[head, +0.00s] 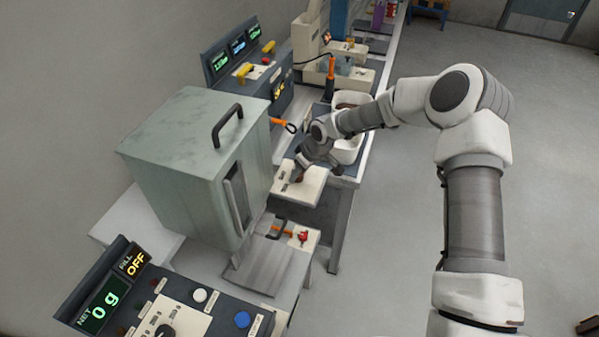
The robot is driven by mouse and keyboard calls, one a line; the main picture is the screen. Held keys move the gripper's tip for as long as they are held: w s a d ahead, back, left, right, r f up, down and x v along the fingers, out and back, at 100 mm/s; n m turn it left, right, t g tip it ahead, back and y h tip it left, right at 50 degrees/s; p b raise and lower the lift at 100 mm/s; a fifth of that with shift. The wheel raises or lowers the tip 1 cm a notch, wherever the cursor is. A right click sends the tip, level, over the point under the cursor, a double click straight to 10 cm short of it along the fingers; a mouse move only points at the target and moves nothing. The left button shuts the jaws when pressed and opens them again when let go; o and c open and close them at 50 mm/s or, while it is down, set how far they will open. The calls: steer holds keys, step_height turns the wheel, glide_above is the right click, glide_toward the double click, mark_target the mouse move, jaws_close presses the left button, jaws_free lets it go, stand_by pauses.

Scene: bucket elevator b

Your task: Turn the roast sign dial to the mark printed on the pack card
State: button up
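My gripper (291,174) points down at a cream panel or box (309,188) on the bench, just right of the large grey-green cabinet. The fingers are small and partly hidden by my wrist, so I cannot tell if they are open, shut or touching anything. A small dark detail lies on the panel beside them, too small to identify. I cannot make out the roast sign dial for certain or any pack card. A black round knob (165,331) shows on the near console at the bottom edge; its label is unreadable.
The grey-green cabinet (190,150) with a black handle fills the left. The near console (215,315) reads "0 g" and "OFF". A rear console (240,60) has green displays and yellow handles. White bins (350,150) stand behind my forearm. Open floor (430,60) lies right.

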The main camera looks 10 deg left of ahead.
jaws_close()
steer(key=shift+f+m+b, duration=0.15)
steer(key=shift+m+b, duration=0.15)
steer(key=shift+b, duration=0.45)
steer(key=m+b, duration=0.1)
steer(key=b, duration=0.1)
steer(key=m+b, duration=0.1)
steer(key=shift+a+f+t+h+b, duration=0.1)
steer(key=shift+f+t+h+b, duration=0.1)
steer(key=shift+t+h+b, duration=0.15)
steer(key=m+b, duration=0.1)
steer(key=b, duration=0.2)
steer(key=m+t+h+b, duration=0.1)
steer(key=m+b, duration=0.1)
steer(key=b, duration=0.1)
steer(key=shift+s+a+m+b, duration=0.15)
steer(key=shift+m+b, duration=0.15)
steer(key=m+h+b, duration=0.1)
steer(key=m+b, duration=0.1)
steer(key=b, duration=0.1)
steer(key=shift+r, duration=0.1)
steer(key=shift+r+m+t+h+b, duration=0.15)
steer(key=shift+m+h+b, duration=0.2)
steer(key=shift+m+b, duration=0.5)
steer(key=shift+r+m+t+h+b, duration=0.1)
steer(key=shift+m+h+b, duration=0.2)
steer(key=shift+m+b, duration=0.5)
steer(key=shift+m, duration=0.25)
